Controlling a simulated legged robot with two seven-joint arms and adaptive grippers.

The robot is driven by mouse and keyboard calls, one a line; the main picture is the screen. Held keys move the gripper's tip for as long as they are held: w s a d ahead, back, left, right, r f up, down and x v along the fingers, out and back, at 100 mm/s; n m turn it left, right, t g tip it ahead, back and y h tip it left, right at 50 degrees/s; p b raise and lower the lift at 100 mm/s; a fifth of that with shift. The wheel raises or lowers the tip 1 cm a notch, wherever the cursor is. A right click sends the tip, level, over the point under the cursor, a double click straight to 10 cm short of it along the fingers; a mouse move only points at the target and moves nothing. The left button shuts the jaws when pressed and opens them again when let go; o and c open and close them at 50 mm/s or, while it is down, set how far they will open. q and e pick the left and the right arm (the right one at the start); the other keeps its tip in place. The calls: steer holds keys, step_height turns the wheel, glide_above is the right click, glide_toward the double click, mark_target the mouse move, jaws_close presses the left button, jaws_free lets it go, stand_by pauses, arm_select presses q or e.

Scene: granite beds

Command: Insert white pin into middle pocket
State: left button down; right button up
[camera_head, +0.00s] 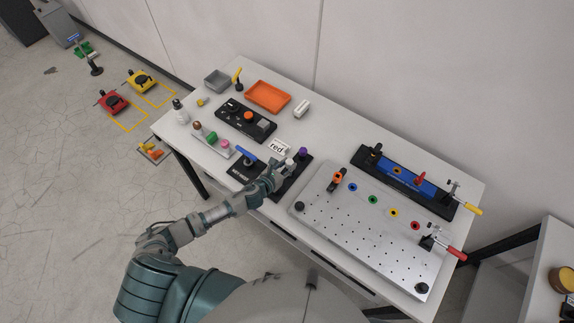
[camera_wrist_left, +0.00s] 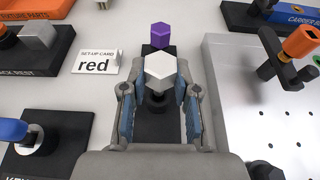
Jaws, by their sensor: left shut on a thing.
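The white pin (camera_wrist_left: 160,68) has a six-sided head and sits between the fingers of my left gripper (camera_wrist_left: 160,95) in the left wrist view. It also shows as a small pale shape in the head view (camera_head: 290,162). The gripper (camera_head: 282,170) is shut on it, above a black block (camera_wrist_left: 160,128). A dark round part shows below the pin's head. I cannot tell whether the pin's lower end is in a pocket. A purple six-sided pin (camera_wrist_left: 161,35) stands just beyond, at the block's far end. My right gripper is not in view.
A blue-handled key (camera_head: 247,153) stands on a black base to the left. A "red" set-up card (camera_wrist_left: 95,62) lies near the block. A perforated metal plate (camera_head: 350,230) with coloured rings and a clamp is to the right. An orange tray (camera_head: 268,108) is at the back.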

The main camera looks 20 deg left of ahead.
mark_target(287, 166)
arm_select(q)
steer(key=shift+f+b, duration=0.35)
steer(key=shift+f, duration=0.15)
stand_by(0.3)
steer(key=shift+s, duration=0.15)
steer(key=shift+r, duration=0.2)
steer(key=shift+w+r+p, duration=0.2)
steer(key=shift+r+p, duration=0.05)
steer(key=shift+p, duration=0.3)
steer(key=c, duration=0.8)
jaws_free()
steer(key=shift+s, duration=0.1)
steer(key=shift+v, duration=2.5)
